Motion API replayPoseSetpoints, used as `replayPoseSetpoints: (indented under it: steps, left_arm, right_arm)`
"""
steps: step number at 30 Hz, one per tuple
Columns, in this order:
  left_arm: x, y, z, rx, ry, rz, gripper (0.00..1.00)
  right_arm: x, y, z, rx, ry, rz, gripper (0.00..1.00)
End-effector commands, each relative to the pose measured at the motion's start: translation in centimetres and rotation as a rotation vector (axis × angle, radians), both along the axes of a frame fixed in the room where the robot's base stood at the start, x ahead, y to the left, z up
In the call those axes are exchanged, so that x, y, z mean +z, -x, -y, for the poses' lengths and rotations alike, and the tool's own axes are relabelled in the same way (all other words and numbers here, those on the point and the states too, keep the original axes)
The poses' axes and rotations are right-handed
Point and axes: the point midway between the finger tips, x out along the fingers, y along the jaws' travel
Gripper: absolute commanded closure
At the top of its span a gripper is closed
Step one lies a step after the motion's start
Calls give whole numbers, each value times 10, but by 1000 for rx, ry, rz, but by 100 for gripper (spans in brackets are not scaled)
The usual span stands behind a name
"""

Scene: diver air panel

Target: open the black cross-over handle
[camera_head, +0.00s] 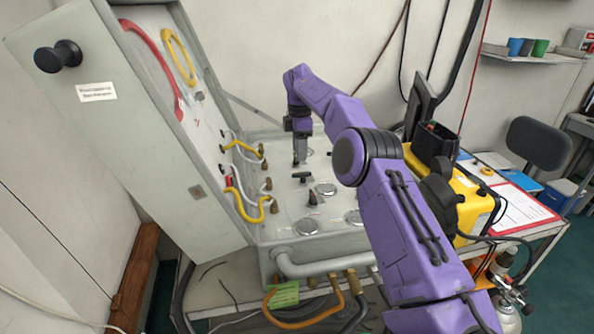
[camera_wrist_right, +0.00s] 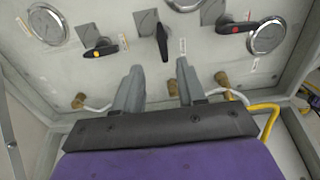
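A plain black handle (camera_wrist_right: 162,42), which I take to be the cross-over handle, stands upright in the right wrist view, at the middle of the grey panel (camera_wrist_right: 200,65). It also shows in the head view (camera_head: 302,177), lying crosswise. My right gripper (camera_wrist_right: 158,75) is open and empty, its two fingers apart. The handle shows between and just beyond the fingertips, apart from them. In the head view the right gripper (camera_head: 299,161) points down at the panel, just behind the handle. My left gripper is not in view.
A yellow-marked handle (camera_wrist_right: 100,51) and a red-marked handle (camera_wrist_right: 236,28) flank the black one, with gauges (camera_wrist_right: 267,38) nearby. Hoses and brass fittings (camera_head: 268,185) line the panel's left edge. A tall grey cabinet panel (camera_head: 130,130) rises left; a yellow case (camera_head: 475,205) stands right.

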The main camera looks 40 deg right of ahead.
Motion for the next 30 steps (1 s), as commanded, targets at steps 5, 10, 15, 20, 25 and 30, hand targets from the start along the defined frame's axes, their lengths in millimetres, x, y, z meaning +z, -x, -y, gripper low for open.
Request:
replayPoseSetpoints:
  steps: [5, 10, 15, 20, 25, 30]
  left_arm:
    - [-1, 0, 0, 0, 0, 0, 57]
    - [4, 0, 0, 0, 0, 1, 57]
    - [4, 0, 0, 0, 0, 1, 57]
    - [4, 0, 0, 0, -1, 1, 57]
    - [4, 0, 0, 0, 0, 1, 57]
    - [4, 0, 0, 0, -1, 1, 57]
  right_arm:
    - [-40, 5, 3, -7, -4, -6, 60]
    - [-63, 3, 2, -4, -2, -6, 60]
    - [-69, 2, 1, -1, -1, -4, 60]
    - [-69, 2, 1, -1, -1, -4, 63]
    - [-70, 2, 1, 0, -2, -5, 100]
    - [-70, 1, 0, 3, -2, -6, 100]
